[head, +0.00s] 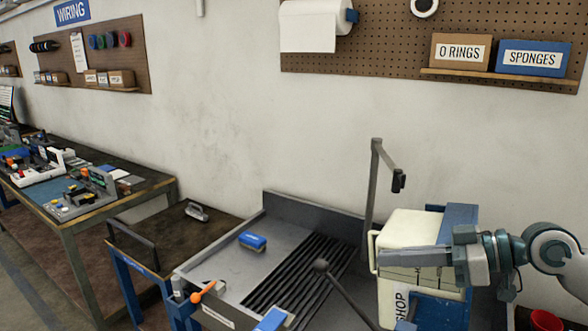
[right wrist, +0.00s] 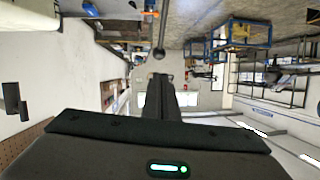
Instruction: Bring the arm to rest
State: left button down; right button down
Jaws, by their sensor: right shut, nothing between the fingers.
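My right arm comes in from the right in the head view. Its gripper (head: 384,258) is shut and empty, pointing left in front of a cream container (head: 410,228) marked "SHOP". I cannot tell whether it touches the container. In the right wrist view the shut fingers (right wrist: 160,82) point away from the camera, with nothing between them. My left arm and gripper are not in view.
A grey wash bench (head: 215,276) with dark slats (head: 305,268) holds a blue brush (head: 253,241) and an orange-ended tool (head: 203,291). A thin post (head: 370,195) stands behind. A dark ball-ended rod (head: 345,288) rises in front. A red object (head: 546,320) sits lower right.

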jog(key=s+a+f+m+h, duration=0.1)
jog(key=s+a+f, duration=0.15)
jog(key=f, duration=0.65)
jog(key=s+a+f+h, duration=0.2)
jog(key=s+f, duration=0.2)
jog(key=f, duration=0.6)
jog(key=s+a+f+m+h, duration=0.1)
jog(key=s+a+f, duration=0.2)
jog(key=f, duration=0.6)
jog(key=s+d+f+m+g+h, duration=0.1)
jog(key=s+d+f+m+h, duration=0.35)
jog(key=s+f, duration=0.45)
jog(key=s+d+f+m+g+h, duration=0.2)
jog(key=s+d+f+m+h, duration=0.25)
jog(key=s, duration=0.75)
notch_tip(320, 180, down, 33)
jog(key=s+n+g+b, duration=0.1)
jog(key=s+n+b, duration=0.1)
jog(key=s+d+f, duration=0.1)
jog(key=s+f, duration=0.7)
jog(key=f, duration=0.1)
jog(key=s+d+f+g+b, duration=0.1)
jog(key=s+d+f, duration=0.1)
jog(key=s+f, duration=0.7)
jog(key=shift+d, duration=0.3)
